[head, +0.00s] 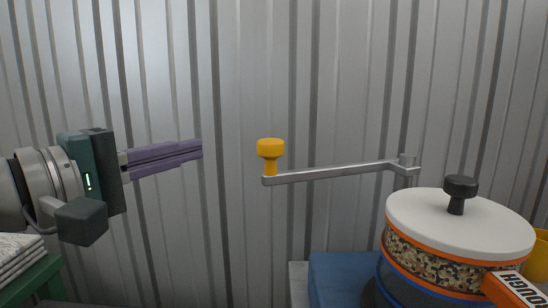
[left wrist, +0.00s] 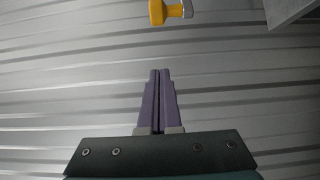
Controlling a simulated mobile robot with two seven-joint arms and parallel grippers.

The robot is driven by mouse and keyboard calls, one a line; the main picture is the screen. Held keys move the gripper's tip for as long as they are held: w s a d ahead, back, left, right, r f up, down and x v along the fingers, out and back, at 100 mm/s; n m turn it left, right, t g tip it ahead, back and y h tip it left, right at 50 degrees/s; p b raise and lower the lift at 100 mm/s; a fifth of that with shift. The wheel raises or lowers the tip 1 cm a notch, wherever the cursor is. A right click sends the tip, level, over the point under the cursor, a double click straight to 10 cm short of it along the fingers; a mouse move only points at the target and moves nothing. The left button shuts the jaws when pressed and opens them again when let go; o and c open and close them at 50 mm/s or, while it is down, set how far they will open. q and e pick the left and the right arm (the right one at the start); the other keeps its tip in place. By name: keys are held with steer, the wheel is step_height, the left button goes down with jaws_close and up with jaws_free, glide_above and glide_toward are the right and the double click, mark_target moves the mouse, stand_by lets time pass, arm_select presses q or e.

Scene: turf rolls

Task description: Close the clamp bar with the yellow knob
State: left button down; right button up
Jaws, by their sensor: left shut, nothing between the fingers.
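The clamp bar (head: 330,174) is a thin grey metal arm. It reaches left from a pivot post (head: 405,165) beside the white-lidded container. The yellow knob (head: 270,150) stands upright on the bar's free left end. The knob also shows at the top of the left wrist view (left wrist: 166,13). My left gripper (head: 202,149) has purple fingers that point right toward the knob, with a clear gap between them and it. Its fingers are shut together with nothing between them, as the left wrist view (left wrist: 160,72) also shows. My right gripper is not in view.
A round container with a white lid (head: 420,212), black knob (head: 460,188) and speckled contents stands at the right. An orange lettered piece (head: 510,288) and a blue box (head: 338,278) are near it. Folded cloth-like sheets (head: 18,252) lie at lower left. A corrugated wall is behind.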

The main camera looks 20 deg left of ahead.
arm_select(q)
steer(key=w+d+p, duration=0.2)
steer(key=w+d, duration=0.3)
steer(key=d, duration=0.1)
stand_by(0.4)
steer(key=shift+d, duration=0.1)
